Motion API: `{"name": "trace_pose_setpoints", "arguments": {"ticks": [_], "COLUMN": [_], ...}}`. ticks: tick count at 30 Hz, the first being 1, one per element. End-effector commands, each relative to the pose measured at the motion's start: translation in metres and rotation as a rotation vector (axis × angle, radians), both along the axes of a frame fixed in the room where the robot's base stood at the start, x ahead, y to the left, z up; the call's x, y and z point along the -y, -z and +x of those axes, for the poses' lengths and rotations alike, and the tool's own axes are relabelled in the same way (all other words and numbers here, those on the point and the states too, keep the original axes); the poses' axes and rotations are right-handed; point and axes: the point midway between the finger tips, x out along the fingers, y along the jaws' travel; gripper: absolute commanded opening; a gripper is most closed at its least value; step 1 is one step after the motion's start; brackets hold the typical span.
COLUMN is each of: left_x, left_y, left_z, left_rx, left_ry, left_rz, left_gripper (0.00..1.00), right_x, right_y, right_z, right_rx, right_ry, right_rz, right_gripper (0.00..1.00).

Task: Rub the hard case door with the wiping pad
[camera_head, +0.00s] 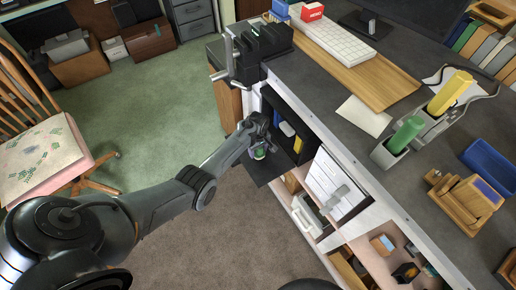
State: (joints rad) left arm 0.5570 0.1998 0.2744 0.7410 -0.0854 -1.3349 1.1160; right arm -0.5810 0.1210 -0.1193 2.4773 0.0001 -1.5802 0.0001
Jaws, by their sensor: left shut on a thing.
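The hard case (311,141) is a black box set in the side of the desk, with blue, white and yellow items inside. Its dark door (262,174) stands swung open toward the left. My left gripper (258,146) is over the door, shut on a small green and white thing, which looks like the wiping pad (259,154). The pad is close to the door's surface; I cannot tell whether they touch. The gripper partly hides the pad and the upper part of the door. My right gripper is not in view.
A black vise (262,48) is clamped at the desk corner above the case. The desk edge and open shelves (377,238) run down to the right. A wooden chair (52,150) stands at the left. The carpet (200,250) below is clear.

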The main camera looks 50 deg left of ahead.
Motion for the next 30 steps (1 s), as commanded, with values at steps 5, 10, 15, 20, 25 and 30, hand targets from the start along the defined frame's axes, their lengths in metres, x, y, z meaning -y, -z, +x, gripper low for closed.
{"name": "trace_pose_setpoints", "arguments": {"ticks": [5,10,15,20,25,30], "left_x": [-0.002,-0.002,-0.002,-0.001,-0.001,-0.001], "left_y": [-0.025,-0.039,-0.054,-0.066,-0.069,-0.068], "left_z": [0.002,0.002,0.002,0.002,0.002,0.002], "left_rx": [0.006,0.007,0.006,0.006,0.006,0.007], "left_ry": [-0.003,-0.001,-0.002,-0.001,0.0,0.0], "left_rz": [0.003,0.003,0.003,0.003,0.003,0.003], "left_gripper": [0.3,0.3,0.3,0.3,0.3,0.3], "right_x": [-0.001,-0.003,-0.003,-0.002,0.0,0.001], "right_y": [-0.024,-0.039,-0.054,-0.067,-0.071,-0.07], "right_z": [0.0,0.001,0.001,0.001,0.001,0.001], "right_rx": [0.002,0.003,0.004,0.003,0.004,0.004], "right_ry": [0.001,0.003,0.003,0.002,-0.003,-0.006], "right_rz": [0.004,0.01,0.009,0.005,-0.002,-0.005], "right_gripper": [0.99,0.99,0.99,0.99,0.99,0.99]}}
